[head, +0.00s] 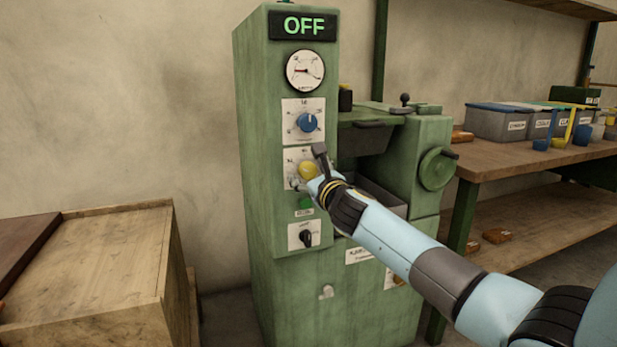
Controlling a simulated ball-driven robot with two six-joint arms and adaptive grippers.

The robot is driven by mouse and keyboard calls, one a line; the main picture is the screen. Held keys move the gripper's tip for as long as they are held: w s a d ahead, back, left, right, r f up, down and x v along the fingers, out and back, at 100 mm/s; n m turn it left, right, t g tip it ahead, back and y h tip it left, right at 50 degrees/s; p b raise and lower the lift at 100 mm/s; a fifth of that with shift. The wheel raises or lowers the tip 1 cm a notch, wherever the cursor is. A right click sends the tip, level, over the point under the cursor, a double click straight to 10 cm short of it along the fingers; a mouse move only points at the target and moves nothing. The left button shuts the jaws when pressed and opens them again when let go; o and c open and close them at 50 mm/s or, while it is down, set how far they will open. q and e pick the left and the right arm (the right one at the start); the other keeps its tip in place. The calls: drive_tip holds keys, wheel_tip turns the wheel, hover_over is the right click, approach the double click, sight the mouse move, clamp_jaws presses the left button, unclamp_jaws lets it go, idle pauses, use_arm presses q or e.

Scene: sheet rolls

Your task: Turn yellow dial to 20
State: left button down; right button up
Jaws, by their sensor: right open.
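The yellow dial (307,170) is on a white scale plate on the front of the green machine (265,215), below a blue dial (307,122). My right gripper (308,169) is open at the yellow dial, one finger above and one below left of it. Whether the fingers touch the dial cannot be told. The gripper covers part of the dial and its plate, so the dial's setting cannot be read. My left gripper is not in view.
The machine's display (304,26) reads OFF, above a round gauge (305,70). A green button (305,202) and a black switch (306,237) sit below the yellow dial. A wooden crate (120,265) stands left; a workbench (530,158) with grey bins (497,124) stands right.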

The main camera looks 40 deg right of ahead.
drive_tip(key=shift+w, duration=0.2)
drive_tip(key=shift+c, duration=0.5)
drive_tip(key=c, duration=1.1)
